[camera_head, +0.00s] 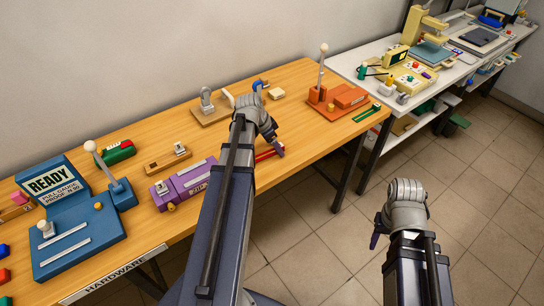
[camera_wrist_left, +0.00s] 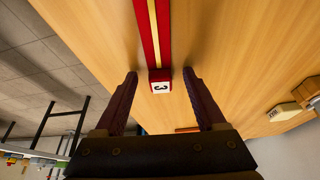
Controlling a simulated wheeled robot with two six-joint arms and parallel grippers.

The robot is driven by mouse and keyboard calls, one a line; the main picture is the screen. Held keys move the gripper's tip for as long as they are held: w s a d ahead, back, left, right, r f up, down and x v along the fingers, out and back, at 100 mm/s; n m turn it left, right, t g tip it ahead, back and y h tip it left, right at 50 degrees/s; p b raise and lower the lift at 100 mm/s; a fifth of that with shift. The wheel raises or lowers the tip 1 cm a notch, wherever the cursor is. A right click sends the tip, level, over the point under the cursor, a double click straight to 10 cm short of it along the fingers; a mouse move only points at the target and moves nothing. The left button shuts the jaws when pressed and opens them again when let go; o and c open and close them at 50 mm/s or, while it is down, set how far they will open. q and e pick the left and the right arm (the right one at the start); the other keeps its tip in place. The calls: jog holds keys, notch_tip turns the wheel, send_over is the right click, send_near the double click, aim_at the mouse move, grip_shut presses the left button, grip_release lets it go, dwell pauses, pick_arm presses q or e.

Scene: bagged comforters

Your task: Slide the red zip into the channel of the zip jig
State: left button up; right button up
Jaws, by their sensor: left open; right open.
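The red zip (camera_wrist_left: 152,35) is a long red strip with a yellow line along its middle and a white end tag (camera_wrist_left: 161,86) marked 3. It lies on the wooden table. My left gripper (camera_wrist_left: 160,74) is open, with one finger to each side of the tag end and apart from it. In the head view, part of the red zip (camera_head: 266,154) shows beside my left gripper (camera_head: 279,151), and my arm hides some of it. My right gripper (camera_head: 376,240) is open and empty over the floor. I cannot tell for sure which fixture is the zip jig.
A purple device (camera_head: 184,184), a blue READY station (camera_head: 78,240) and a wooden block with slots (camera_head: 168,158) stand left of my left arm. An orange lever fixture (camera_head: 338,100) and a green strip (camera_head: 367,113) are at the right end. A white table (camera_head: 345,64) stands beyond.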

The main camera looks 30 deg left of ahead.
pick_arm(q)
grip_shut()
dwell(0.6)
